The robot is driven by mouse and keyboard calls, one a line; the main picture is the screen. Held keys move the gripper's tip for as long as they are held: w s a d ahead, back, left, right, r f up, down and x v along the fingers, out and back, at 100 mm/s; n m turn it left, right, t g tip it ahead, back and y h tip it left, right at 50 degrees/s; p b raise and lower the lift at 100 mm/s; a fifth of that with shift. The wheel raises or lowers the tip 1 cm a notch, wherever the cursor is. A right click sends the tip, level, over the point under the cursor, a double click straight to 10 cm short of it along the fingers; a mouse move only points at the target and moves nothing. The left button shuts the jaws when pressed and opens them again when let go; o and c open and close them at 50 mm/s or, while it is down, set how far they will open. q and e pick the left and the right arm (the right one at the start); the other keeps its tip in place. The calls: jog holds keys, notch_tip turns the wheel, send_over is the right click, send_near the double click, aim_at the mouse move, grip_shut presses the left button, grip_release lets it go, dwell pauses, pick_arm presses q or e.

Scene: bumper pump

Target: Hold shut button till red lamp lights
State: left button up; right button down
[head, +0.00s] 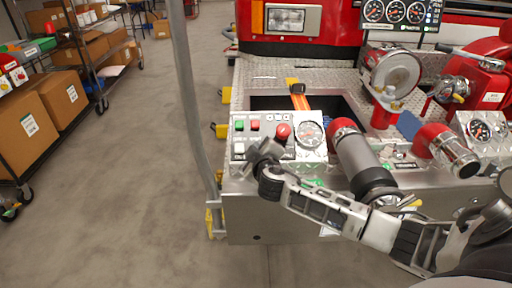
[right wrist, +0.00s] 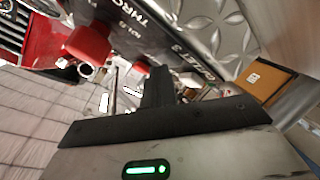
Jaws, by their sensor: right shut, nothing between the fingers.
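The control panel (head: 234,158) is a light box on the truck's metal deck. It has a green button (head: 240,126), a red button (head: 255,125), a round red knob (head: 283,131) and small indicators along its top. I cannot read which button is the shut button or tell whether a lamp is lit. My right gripper (head: 262,153) is shut and empty in front of the panel's lower part, hiding some of it. Contact with a button cannot be told. In the right wrist view, a red block (right wrist: 88,42) is beyond the dark fingers (right wrist: 158,88). My left gripper is not in view.
A round gauge (head: 310,133) is on the panel's right. A grey hose nozzle with a red end (head: 357,155) lies close right of it. A grey pole (head: 187,90) stands left of the panel. Shelves with boxes (head: 52,102) stand left; the floor (head: 130,165) between is clear.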

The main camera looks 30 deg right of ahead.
dwell(0.8)
jog(key=shift+s+a+r+p, duration=0.15)
jog(key=shift+s+r+p, duration=0.05)
jog(key=shift+r+p, duration=0.25)
jog(key=shift+s+a+r+p, duration=0.1)
jog(key=shift+s+r+p, duration=0.1)
jog(key=shift+r+p, duration=0.2)
jog(key=shift+f, duration=0.1)
jog(key=r+p, duration=0.1)
jog(key=s+a+r+p, duration=0.1)
jog(key=r+p, duration=0.1)
jog(key=s+r+p, duration=0.1)
jog(key=shift+s+a+r, duration=0.1)
jog(key=shift+a+r, duration=0.05)
jog(key=shift+r, duration=0.05)
